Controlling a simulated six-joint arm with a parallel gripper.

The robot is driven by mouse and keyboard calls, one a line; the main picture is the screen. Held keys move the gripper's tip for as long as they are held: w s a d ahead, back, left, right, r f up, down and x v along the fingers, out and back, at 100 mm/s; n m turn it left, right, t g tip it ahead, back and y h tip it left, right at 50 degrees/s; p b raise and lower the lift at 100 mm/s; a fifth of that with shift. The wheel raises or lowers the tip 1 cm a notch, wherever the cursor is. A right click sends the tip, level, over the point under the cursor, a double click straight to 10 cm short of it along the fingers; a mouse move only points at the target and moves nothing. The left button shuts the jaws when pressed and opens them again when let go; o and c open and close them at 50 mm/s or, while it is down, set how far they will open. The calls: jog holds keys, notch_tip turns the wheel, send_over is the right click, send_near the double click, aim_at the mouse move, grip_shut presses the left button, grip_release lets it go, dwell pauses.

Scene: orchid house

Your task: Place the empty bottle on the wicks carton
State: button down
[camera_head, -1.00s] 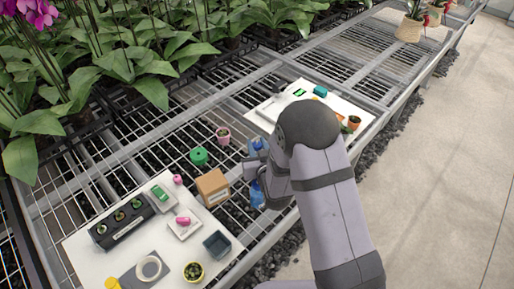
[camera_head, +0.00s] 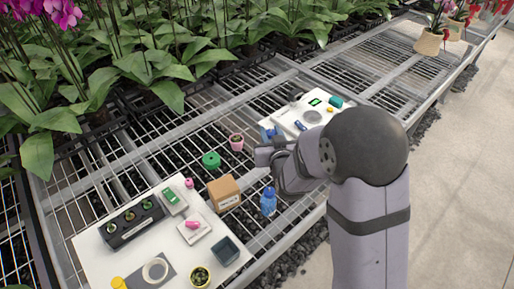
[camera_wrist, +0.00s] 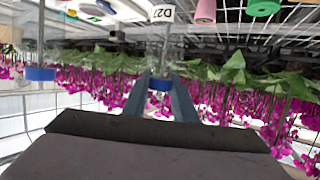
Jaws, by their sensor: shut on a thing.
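The brown cardboard carton (camera_head: 223,193) with a white label, likely the wicks carton, stands on the wire bench beside the left white board, its top bare. My gripper (camera_head: 261,152) is behind and right of it in the head view, apart from it. In the wrist view my gripper (camera_wrist: 161,88) is shut on a clear bottle (camera_wrist: 157,45) with a blue cap, seen upside down. In the head view only a bluish part of the held bottle (camera_head: 268,133) shows past the wrist. Another blue bottle (camera_head: 268,202) stands upright right of the carton.
A green round container (camera_head: 211,160) and a pink pot (camera_head: 237,142) stand behind the carton. The left white board (camera_head: 92,248) holds a black tray, a pink item and a dark square pot (camera_head: 225,250). Another white board (camera_head: 345,119) lies at the right. Leafy orchids line the back.

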jog(key=s+a+r+n+g+y+p, duration=0.1)
jog(key=s+a+r+n+y+p, duration=0.1)
jog(key=s+a+r, duration=0.6)
jog(key=s+a+r+n+g+y+p, duration=0.1)
jog(key=s+a+r+n+y, duration=0.2)
jog(key=a, duration=1)
jog(key=d+f+m+t+h, duration=0.1)
jog(key=d+f+m+h, duration=0.1)
jog(key=d, duration=0.5)
jog(key=shift+f+m+t+h, duration=0.15)
jog(key=shift+m+t+h, duration=0.15)
jog(key=shift+m+h, duration=0.55)
notch_tip(320, 180, down, 10)
jog(key=shift+s, duration=0.1)
jog(key=shift+f, duration=0.2)
jog(key=c, duration=1.4)
grip_release()
jog(key=shift+c, duration=0.2)
